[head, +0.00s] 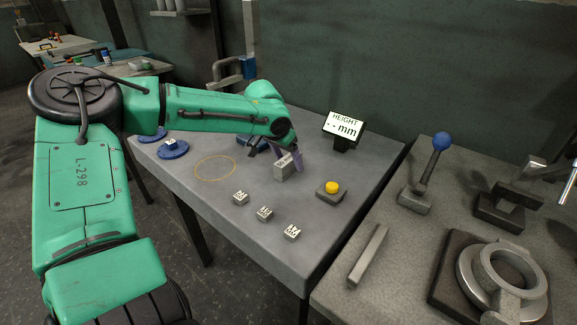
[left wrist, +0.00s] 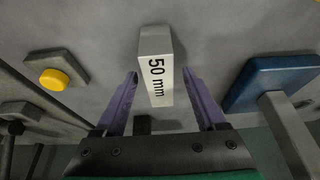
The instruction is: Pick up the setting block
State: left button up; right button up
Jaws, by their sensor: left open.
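The setting block (left wrist: 156,72) is a grey upright block with a white face marked "50 mm" in the left wrist view. It also shows in the head view (head: 283,170), standing on the grey table (head: 210,200). My left gripper (left wrist: 159,85) is open, with one purple finger on each side of the block and a visible gap on both sides. In the head view, my left gripper (head: 290,160) is at the block, and the arm partly hides that area. My right gripper is not in view.
A yellow button on a dark base (head: 332,188) stands right of the block. Several small labelled blocks (head: 264,213) lie in front. A height display (head: 343,127) stands behind. Blue discs (head: 173,149) lie at the left, near a yellow circle (head: 215,168) on bare table.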

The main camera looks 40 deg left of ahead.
pick_arm(q)
jog(key=shift+f, duration=0.15)
dwell(0.5)
grip_shut()
dwell(0.9)
dwell(0.5)
